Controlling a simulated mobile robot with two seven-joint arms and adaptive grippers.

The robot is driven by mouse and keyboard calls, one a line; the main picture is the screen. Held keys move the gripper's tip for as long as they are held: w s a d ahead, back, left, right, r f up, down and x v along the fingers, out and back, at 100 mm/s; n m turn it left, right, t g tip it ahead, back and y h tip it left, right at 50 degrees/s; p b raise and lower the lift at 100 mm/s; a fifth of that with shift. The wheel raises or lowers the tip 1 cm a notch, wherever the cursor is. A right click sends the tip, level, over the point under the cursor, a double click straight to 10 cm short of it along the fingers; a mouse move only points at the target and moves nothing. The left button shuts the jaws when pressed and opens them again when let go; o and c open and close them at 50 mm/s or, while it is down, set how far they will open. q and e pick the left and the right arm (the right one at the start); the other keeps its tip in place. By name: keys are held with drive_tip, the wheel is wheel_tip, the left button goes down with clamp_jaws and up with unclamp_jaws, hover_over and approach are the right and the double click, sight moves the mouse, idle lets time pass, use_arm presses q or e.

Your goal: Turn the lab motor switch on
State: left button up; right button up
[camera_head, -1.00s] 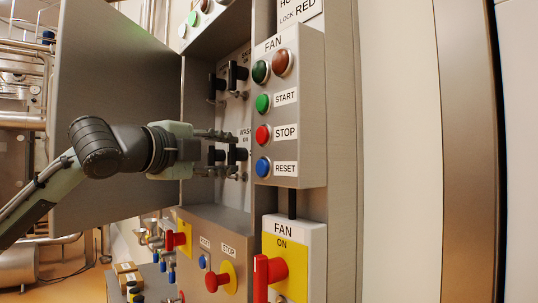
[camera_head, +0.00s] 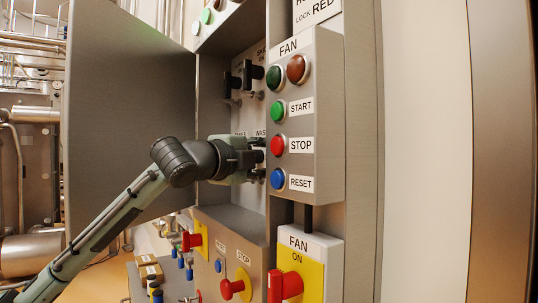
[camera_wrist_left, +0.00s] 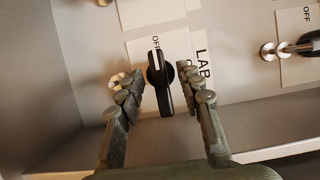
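The lab motor switch (camera_wrist_left: 160,82), a black rotary handle on a white plate, is in the middle of the left wrist view, beside a label reading LAB. Its long grip runs nearly up and down in that picture. My left gripper (camera_wrist_left: 156,84) is open, with one finger on each side of the handle and gaps visible on both sides. In the head view my left gripper (camera_head: 254,160) reaches into the open cabinet at the lower row of switches. The lab switch cannot be made out there, and the fingers are partly hidden. My right gripper is in neither view.
The FAN button box (camera_head: 317,120) stands close to the right of my left gripper. The open cabinet door (camera_head: 125,110) is to the left. Black switches (camera_head: 248,75) sit above. A ledge (camera_wrist_left: 230,138) runs below the lab switch. Another switch (camera_wrist_left: 268,50) is at right.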

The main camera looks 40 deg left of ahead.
use_arm(q)
clamp_jaws()
drive_tip(key=shift+f+m, duration=0.1)
drive_tip(key=shift+m, duration=0.2)
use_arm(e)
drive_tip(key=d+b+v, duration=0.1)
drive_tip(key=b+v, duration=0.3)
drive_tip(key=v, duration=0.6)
use_arm(q)
drive_tip(key=shift+w+a+f+m+t+h+b, duration=0.15)
drive_tip(key=shift+m+t+h+b, duration=0.25)
drive_tip(key=shift+m+h, duration=2.2)
drive_tip(key=shift+a+f+m+t+h+b, duration=0.15)
drive_tip(key=shift+m+t+h, duration=0.3)
drive_tip(key=shift+m, duration=4.35)
drive_tip(key=shift+w+a+f+m+t+h+b, duration=0.15)
drive_tip(key=shift+m+t+h+b, duration=0.3)
drive_tip(key=shift+m+h, duration=2.1)
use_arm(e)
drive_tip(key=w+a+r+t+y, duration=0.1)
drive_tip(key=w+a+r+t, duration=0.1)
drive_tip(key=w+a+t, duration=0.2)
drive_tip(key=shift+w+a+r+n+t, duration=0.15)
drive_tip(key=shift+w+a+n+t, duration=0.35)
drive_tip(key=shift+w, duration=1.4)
use_arm(q)
drive_tip(key=shift+s+r+m+y, duration=0.1)
drive_tip(key=shift+m+y, duration=1.05)
drive_tip(key=shift+y, duration=0.05)
